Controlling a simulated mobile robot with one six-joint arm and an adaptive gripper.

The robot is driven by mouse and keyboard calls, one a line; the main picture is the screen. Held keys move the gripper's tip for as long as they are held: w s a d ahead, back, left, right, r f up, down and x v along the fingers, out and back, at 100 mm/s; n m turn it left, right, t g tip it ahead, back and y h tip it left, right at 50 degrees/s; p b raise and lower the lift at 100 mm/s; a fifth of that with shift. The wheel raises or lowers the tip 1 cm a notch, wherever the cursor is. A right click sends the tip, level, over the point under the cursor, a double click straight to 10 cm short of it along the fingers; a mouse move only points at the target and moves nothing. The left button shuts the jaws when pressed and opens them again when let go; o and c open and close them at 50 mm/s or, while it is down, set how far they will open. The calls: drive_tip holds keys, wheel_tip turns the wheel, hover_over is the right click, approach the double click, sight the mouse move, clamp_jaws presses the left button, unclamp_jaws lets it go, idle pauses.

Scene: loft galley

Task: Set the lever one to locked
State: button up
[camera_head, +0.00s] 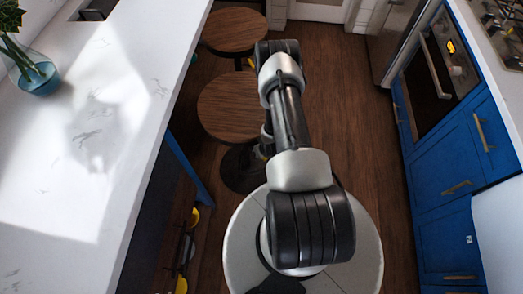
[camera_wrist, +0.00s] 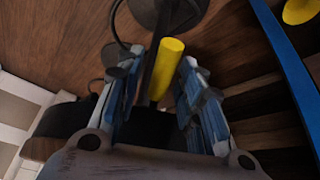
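In the wrist view a yellow cylindrical grip (camera_wrist: 167,68) on a dark rod shows between and beyond the fingers of my gripper (camera_wrist: 164,82). The fingers are apart, with a gap visible on both sides of the yellow grip; whether either touches it I cannot tell. No label shows, so I cannot tell if this is lever one or how it is set. In the head view my arm hides the gripper. Yellow-ended parts (camera_head: 193,217) show low beside the island, partly in shadow.
A white countertop (camera_head: 100,110) fills the left. Two round wooden stools (camera_head: 232,30) stand beside it, close to my arm. Blue cabinets (camera_head: 450,185) with an oven (camera_head: 435,65) line the right. Wooden floor (camera_head: 375,150) is clear between. A blue bar (camera_wrist: 285,60) crosses the wrist view's right side.

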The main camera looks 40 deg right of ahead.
drive_tip(key=v, duration=1.2)
idle(0.4)
drive_tip(key=w+a+r+n, duration=0.1)
drive_tip(key=w+a+r, duration=0.15)
drive_tip(key=r, duration=0.75)
drive_tip(key=w+a+r, duration=0.2)
drive_tip(key=w+r, duration=0.1)
drive_tip(key=r, duration=0.6)
drive_tip(key=w+a+r+n, duration=0.1)
drive_tip(key=w+a+r, duration=0.15)
drive_tip(key=r, duration=0.75)
drive_tip(key=s+a+r, duration=0.3)
drive_tip(key=a+r, duration=0.1)
drive_tip(key=r, duration=0.2)
drive_tip(key=s+a+r, duration=0.3)
drive_tip(key=a+r, duration=0.1)
drive_tip(key=r, duration=0.2)
drive_tip(key=s+a+r+y, duration=0.1)
drive_tip(key=s+a+r, duration=0.2)
drive_tip(key=s, duration=0.3)
drive_tip(key=s+a+r+n, duration=0.1)
drive_tip(key=s+a+r, duration=0.2)
drive_tip(key=s, duration=0.2)
drive_tip(key=shift+s+a+r+y, duration=0.25)
drive_tip(key=shift+s+a+y, duration=0.1)
drive_tip(key=shift+y, duration=0.05)
